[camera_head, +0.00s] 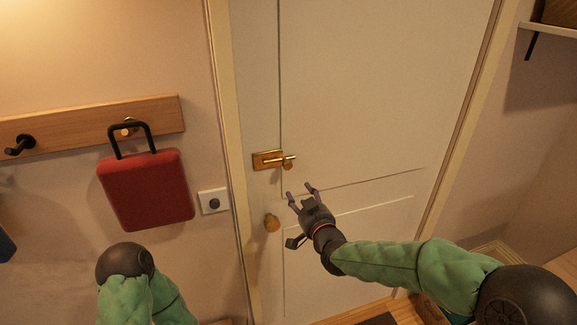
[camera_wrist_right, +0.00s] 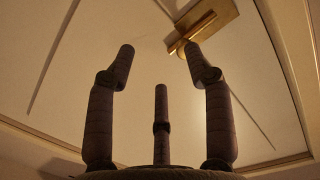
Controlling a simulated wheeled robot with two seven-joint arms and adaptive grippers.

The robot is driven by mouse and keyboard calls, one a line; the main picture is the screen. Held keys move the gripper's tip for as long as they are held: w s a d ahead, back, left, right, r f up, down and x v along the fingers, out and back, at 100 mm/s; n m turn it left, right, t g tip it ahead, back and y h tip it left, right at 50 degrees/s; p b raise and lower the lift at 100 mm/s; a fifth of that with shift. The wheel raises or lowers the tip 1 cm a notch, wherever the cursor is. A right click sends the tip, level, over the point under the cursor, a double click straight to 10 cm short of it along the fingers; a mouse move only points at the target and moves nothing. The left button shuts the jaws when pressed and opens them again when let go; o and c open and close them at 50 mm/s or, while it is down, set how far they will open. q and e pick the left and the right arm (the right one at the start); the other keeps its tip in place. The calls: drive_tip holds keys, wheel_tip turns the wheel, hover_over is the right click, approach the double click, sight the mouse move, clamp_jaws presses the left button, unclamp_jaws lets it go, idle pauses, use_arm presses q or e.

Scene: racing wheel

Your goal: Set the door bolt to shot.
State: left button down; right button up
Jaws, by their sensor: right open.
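The brass door bolt (camera_head: 267,159) is mounted on the cream door (camera_head: 350,90) near its left edge, above the round door knob (camera_head: 272,223). Its rod lies level, with a small knob (camera_head: 288,164) hanging at the right end of the plate. My right gripper (camera_head: 300,190) is open and empty, just below and right of the bolt, apart from it. In the right wrist view the bolt (camera_wrist_right: 210,20) shows at the top, beyond the right finger of my open gripper (camera_wrist_right: 157,55). My left gripper is out of view; only part of that arm shows at the lower left.
A red bag (camera_head: 147,190) hangs from a wooden hook rail (camera_head: 90,127) on the left wall. A white switch plate (camera_head: 213,201) sits beside the door frame. A shelf (camera_head: 550,30) is at the upper right. The door surface around the bolt is clear.

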drive_tip(key=t, duration=0.1)
approach(288, 166)
drive_tip(key=x, duration=1)
drive_tip(key=shift+w, duration=0.4)
